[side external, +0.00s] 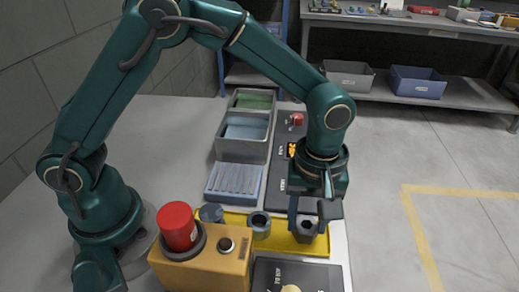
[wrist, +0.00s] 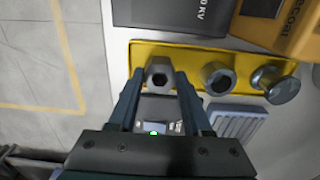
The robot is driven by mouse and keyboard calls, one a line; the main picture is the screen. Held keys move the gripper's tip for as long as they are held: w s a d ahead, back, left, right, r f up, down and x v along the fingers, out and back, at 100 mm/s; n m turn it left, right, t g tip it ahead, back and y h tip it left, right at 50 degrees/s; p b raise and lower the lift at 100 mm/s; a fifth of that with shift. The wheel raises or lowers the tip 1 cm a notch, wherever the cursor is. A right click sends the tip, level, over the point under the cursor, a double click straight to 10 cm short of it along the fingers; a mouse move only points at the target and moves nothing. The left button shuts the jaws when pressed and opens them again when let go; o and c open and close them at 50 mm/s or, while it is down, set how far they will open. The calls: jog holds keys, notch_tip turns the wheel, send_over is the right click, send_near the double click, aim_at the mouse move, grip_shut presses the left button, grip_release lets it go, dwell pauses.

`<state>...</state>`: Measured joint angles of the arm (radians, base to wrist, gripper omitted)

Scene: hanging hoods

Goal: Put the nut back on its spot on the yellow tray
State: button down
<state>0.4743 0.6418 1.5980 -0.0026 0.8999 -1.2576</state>
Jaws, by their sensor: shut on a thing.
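A dark grey nut (side external: 306,229) is between the fingers of my gripper (side external: 312,215) at the right end of the yellow tray (side external: 283,243). In the wrist view the nut (wrist: 158,77) shows its dark hole between the two fingertips (wrist: 158,85), over the tray's left end (wrist: 190,55). My gripper is shut on it. I cannot tell whether the nut touches the tray or is slightly above it.
An orange box with a red button (side external: 178,226) stands in front of the tray. A ribbed blue-grey tray (side external: 234,181) and a grey bin (side external: 243,131) lie behind it. A dark panel (side external: 275,275) lies in front. The table edge is close on the right.

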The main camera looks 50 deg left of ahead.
jog(key=shift+f, duration=0.35)
jog(key=shift+c, duration=1.3)
grip_release()
notch_tip(320, 180, up, 4)
jog(key=shift+r, duration=0.25)
jog(key=a+r+t, duration=0.3)
jog(key=a+r, duration=0.4)
jog(key=r, duration=0.4)
jog(key=s+a+f+m+t, duration=0.1)
jog(key=s+a+m+t, duration=0.1)
jog(key=s+a+m, duration=0.5)
jog(key=s+m, duration=0.2)
jog(key=s, duration=0.2)
jog(key=shift+a+f+t, duration=0.15)
jog(key=shift+f+t, duration=0.15)
jog(key=shift+f, duration=0.1)
